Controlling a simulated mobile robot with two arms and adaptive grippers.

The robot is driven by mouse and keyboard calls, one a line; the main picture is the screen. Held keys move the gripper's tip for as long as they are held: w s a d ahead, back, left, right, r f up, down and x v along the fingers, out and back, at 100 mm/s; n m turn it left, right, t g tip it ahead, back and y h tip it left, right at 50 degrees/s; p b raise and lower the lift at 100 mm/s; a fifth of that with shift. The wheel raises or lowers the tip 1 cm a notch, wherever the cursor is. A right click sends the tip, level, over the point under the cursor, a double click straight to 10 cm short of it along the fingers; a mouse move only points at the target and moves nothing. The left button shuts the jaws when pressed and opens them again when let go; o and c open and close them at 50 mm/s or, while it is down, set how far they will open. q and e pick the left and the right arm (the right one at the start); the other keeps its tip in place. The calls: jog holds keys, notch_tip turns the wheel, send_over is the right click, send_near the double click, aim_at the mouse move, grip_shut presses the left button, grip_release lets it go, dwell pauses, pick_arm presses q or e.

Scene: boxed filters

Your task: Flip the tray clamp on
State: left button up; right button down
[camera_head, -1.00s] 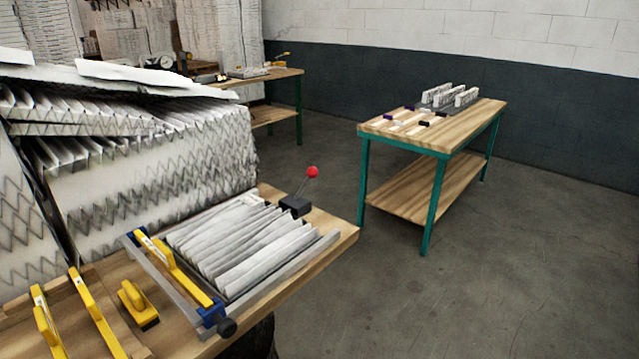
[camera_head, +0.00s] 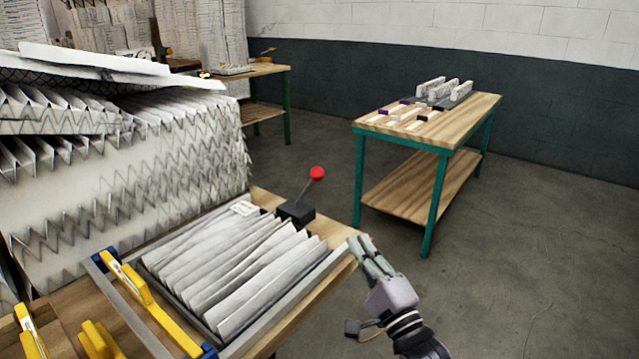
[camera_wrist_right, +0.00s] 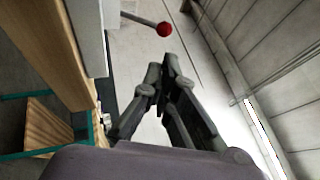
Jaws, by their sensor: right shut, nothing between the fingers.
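The tray clamp appears to be the black block (camera_head: 296,212) with a thin lever and a red ball knob (camera_head: 317,173), at the far corner of the tray. The lever leans up and to the right. The tray (camera_head: 326,270) is a grey metal frame holding pleated white filters (camera_head: 240,265). My right gripper (camera_head: 362,246) is shut and empty, beside the tray's right end and nearer than the lever, apart from the knob. In the right wrist view the knob (camera_wrist_right: 164,29) shows beyond the shut fingertips (camera_wrist_right: 166,62). My left gripper is not in view.
A yellow-and-blue bar clamp (camera_head: 150,300) lies along the tray's left side, with more yellow tools (camera_head: 100,340) at lower left. Large stacked filters (camera_head: 120,180) stand behind. Another wooden table (camera_head: 460,125) is across open floor (camera_head: 540,250).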

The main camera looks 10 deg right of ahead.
jog(key=w, duration=0.2)
pick_arm(q)
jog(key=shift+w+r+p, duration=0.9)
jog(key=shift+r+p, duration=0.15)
jog(key=shift+p, duration=0.05)
pick_arm(e)
send_near(321, 177)
jog(key=x, duration=0.7)
jog(key=shift+w+f, duration=0.1)
jog(key=shift+w, duration=0.05)
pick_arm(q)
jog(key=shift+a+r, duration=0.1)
